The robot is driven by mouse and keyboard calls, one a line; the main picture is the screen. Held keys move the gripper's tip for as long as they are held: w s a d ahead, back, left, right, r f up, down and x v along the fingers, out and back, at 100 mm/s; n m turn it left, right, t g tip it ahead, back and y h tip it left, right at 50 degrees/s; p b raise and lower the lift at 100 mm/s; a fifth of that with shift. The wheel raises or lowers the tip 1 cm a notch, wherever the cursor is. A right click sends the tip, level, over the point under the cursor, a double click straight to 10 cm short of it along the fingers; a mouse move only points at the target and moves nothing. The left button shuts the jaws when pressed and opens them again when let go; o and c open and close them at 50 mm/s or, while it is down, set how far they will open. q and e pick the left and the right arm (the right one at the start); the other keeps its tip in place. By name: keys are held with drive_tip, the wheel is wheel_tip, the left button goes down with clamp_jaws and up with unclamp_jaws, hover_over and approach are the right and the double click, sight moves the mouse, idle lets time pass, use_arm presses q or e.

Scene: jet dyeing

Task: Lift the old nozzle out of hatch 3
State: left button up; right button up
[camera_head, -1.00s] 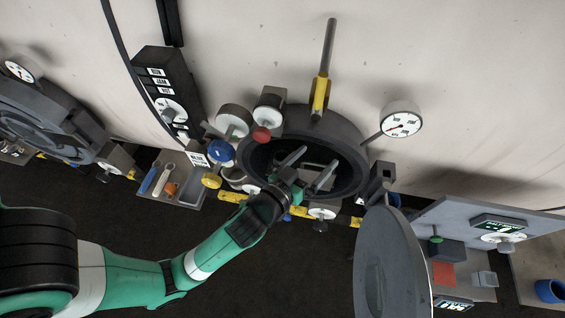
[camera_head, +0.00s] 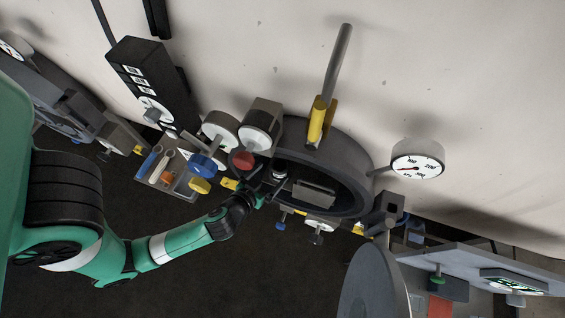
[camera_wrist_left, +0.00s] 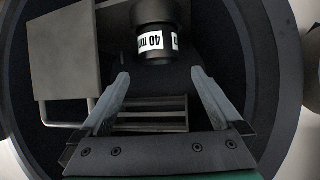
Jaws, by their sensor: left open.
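The open round hatch (camera_head: 350,150) has a thick dark rim; no hatch number is readable on it. A dark cylinder with a white label starting "40 m", apparently the nozzle, stands inside it in the left wrist view (camera_wrist_left: 155,32). A small grey cylinder (camera_head: 279,172) shows in the hatch in the head view. My left gripper (camera_head: 272,182) reaches into the opening from the left. In the left wrist view its fingers (camera_wrist_left: 158,76) are spread and empty, with the labelled cylinder beyond the tips, roughly in line with the gap. The cylinder's lower end is hard to make out. My right gripper is not in view.
A grey box (camera_wrist_left: 66,48) sits inside the hatch beside the cylinder. Blue (camera_head: 203,166) and red (camera_head: 242,159) knobs crowd the hatch's left side. A pressure gauge (camera_head: 418,165) stands right. The round lid (camera_head: 372,285) hangs open below right. A tool tray (camera_head: 182,185) lies left.

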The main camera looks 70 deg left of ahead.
sight(284, 161)
use_arm(q)
drive_tip(key=x, duration=0.5)
drive_tip(key=shift+a, duration=0.1)
drive_tip(key=b+x, duration=0.2)
drive_tip(key=x, duration=0.3)
drive_tip(key=shift+w+f, duration=0.1)
drive_tip(key=shift+f, duration=0.05)
clamp_jaws()
